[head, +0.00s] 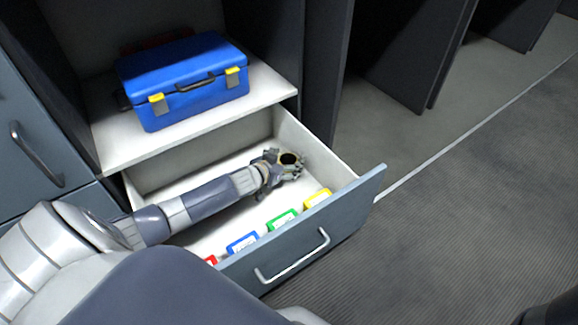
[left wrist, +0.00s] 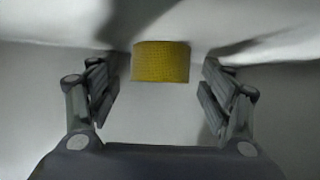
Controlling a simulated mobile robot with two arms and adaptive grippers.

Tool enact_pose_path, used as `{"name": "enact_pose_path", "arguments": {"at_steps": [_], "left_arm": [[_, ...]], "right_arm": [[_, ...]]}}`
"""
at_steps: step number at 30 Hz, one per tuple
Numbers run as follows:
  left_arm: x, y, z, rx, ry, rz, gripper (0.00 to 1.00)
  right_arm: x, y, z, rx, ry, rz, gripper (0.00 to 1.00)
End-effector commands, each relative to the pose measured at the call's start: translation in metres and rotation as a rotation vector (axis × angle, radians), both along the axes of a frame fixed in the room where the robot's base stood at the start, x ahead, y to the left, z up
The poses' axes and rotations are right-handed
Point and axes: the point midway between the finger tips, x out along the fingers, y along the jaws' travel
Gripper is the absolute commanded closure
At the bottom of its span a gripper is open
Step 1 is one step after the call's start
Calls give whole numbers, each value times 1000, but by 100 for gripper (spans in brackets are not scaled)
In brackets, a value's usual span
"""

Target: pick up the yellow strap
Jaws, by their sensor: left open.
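The yellow strap (left wrist: 160,62) shows in the left wrist view as a textured yellow band, ahead of and between the two open fingers. In the head view it seems to be the small tan ring with a dark middle (head: 289,153), partly hidden by my left gripper (head: 290,166). The left gripper (left wrist: 159,92) is open inside the drawer, with its fingers to either side of the strap. Clear gaps show between the strap and both fingers in the wrist view. My right gripper is not in view.
The open drawer (head: 342,172) has pale walls and a blue-grey front with a handle (head: 292,258). Red, blue (head: 243,243), green (head: 282,218) and yellow (head: 317,198) labelled items line its front wall. A blue case (head: 185,82) stands on the shelf above.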

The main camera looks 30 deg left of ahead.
Motion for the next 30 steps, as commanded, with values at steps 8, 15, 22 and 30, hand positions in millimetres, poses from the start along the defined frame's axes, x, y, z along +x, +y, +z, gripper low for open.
{"name": "enact_pose_path", "arguments": {"at_steps": [8, 15, 22, 30], "left_arm": [[1, 0, 1, 0, 0, 0, 36], [0, 0, 0, -1, 0, 0, 78], [1, 0, 1, -1, -1, 0, 78], [-1, 1, 7, -2, -1, 1, 78]], "right_arm": [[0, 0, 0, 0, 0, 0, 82], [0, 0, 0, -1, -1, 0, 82], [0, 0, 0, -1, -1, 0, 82], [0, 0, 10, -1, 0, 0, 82]]}}
